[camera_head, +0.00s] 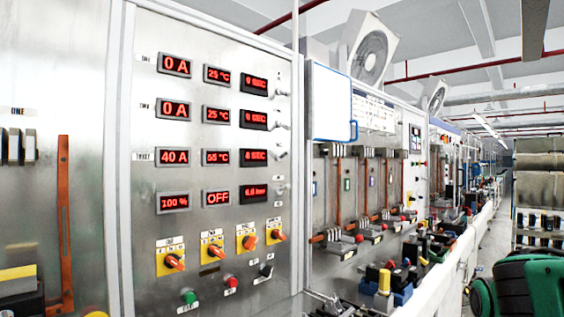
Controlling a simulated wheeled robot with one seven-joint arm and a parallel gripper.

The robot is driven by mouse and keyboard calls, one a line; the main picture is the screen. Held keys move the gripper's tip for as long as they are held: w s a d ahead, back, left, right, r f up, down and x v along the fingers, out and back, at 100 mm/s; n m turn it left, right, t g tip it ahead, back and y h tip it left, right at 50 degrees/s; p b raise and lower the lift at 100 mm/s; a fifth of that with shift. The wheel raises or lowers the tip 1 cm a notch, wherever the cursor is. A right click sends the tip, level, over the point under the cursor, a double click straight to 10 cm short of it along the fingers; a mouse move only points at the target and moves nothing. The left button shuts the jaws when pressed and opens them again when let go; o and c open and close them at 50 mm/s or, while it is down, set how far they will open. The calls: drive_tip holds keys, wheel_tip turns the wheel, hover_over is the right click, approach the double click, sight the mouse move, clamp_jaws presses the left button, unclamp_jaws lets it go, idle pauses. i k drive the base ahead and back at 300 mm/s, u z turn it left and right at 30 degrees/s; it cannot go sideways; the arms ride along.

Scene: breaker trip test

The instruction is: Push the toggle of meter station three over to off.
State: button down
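A metal panel (215,22) at the left centre carries rows of red displays. The third row's label is small and seems to read "THREE". That row's current display (174,156) reads 40 A, with about 55 °C and 8 SEC beside it. The rows above read 0 A. A small toggle (281,153) sits to the right of the third row. Its exact position is too small to tell. Similar toggles for row one (281,77) and row two (281,124) sit above it. My gripper is not in view, and nothing touches the panel.
Orange rotary knobs on yellow plates (174,262) line the lower panel, above a green button (189,296) and a red button (230,281). A bench with breakers and terminals (384,290) runs off to the right. A green and black machine (530,285) stands at the lower right.

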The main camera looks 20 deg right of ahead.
sight(287, 153)
drive_tip(key=k, duration=1.3)
drive_tip(key=u, duration=0.15)
drive_tip(key=i, duration=1.7)
drive_tip(key=z, duration=0.65)
